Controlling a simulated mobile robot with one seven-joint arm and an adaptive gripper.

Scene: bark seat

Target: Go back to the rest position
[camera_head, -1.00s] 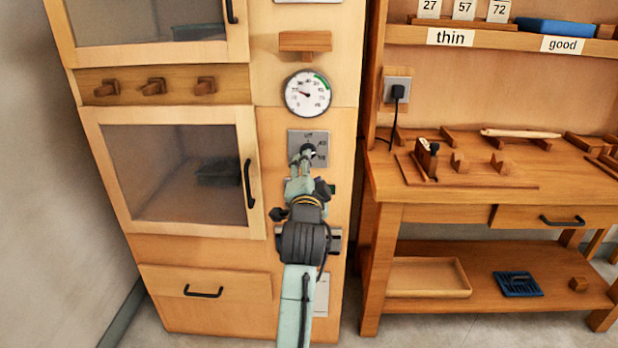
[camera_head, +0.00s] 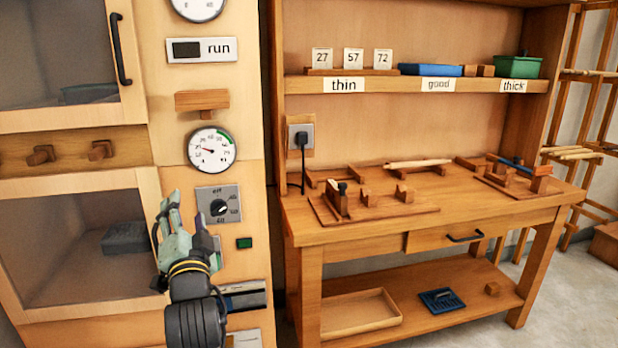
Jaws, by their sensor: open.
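My gripper (camera_head: 170,210) is in front of the wooden cabinet, at the lower left of the picture. Its jaws are open, and I see nothing between them. It is just left of the dial knob (camera_head: 219,207) on its grey plate, apart from it in the picture. The lower cabinet door's black handle (camera_head: 156,228) shows partly behind my gripper. My wrist covers part of the cabinet front below.
The cabinet's round gauge (camera_head: 211,150) is above the knob, and a green button (camera_head: 244,243) is below right. A wooden workbench (camera_head: 390,235) with fixtures stands to the right. Its lower shelf holds a shallow tray (camera_head: 360,329). Floor shows at the far right.

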